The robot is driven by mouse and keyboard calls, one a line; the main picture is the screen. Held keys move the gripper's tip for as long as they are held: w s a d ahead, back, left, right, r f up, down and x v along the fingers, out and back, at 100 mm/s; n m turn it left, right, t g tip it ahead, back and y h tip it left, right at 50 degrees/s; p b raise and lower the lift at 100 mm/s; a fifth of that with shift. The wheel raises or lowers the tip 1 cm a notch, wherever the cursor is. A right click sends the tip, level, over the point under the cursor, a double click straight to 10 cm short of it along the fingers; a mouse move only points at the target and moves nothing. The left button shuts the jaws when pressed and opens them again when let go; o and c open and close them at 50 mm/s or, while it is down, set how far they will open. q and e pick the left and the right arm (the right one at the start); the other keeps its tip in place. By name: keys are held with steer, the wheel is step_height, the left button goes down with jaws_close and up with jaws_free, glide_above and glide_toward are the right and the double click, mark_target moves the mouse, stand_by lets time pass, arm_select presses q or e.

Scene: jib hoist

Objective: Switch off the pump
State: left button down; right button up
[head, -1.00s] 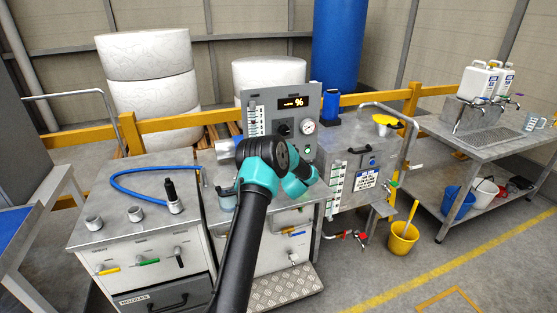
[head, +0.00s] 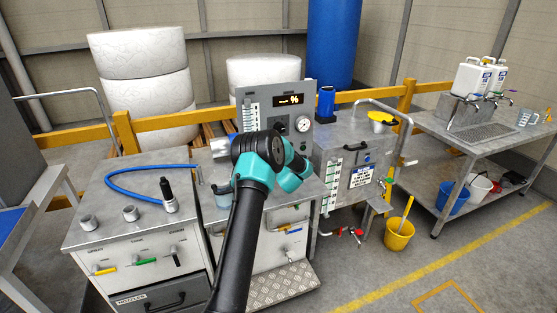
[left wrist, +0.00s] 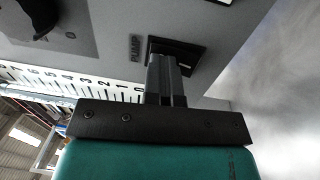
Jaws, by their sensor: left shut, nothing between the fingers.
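The grey control panel (head: 268,115) stands behind my arm in the head view, with a lit orange display (head: 289,100), a dark knob (head: 281,127) and a round gauge (head: 304,124). In the left wrist view, a black switch (left wrist: 188,54) sits on the panel beside the label PUMP (left wrist: 135,47). My left gripper (left wrist: 163,62) is shut and empty, its fingertips right over the switch; I cannot tell whether they touch. The fingers partly cover the switch, so its position is unclear. In the head view my wrist hides gripper and switch. My right gripper is not in view.
A white level scale (left wrist: 70,82) and a black knob (left wrist: 32,18) are near my fingers. A steel tank box (head: 345,150) stands right of the panel. A cabinet (head: 135,235) with a blue hose (head: 125,172) is at left. A yellow bucket (head: 399,234) stands on the floor.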

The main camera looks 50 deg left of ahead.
arm_select(q)
steer(key=r+v, duration=0.2)
steer(key=v, duration=1.1)
steer(key=shift+d+r, duration=0.4)
steer(key=shift+d, duration=0.05)
steer(key=shift+s, duration=0.1)
steer(key=s+d+f+m+t+h, duration=0.25)
steer(key=d+f+m+h, duration=1.15)
steer(key=d+f+m, duration=0.75)
steer(key=s+d+f+m+g+h, duration=0.3)
steer(key=s+d+m+g, duration=0.1)
steer(key=s+d, duration=0.6)
steer(key=s+d+f+m+g+h, duration=0.3)
steer(key=s+d+m+g+h, duration=0.1)
steer(key=s+d, duration=0.6)
steer(key=shift+s+d, duration=0.15)
steer(key=shift+s, duration=0.1)
steer(key=shift+g, duration=0.25)
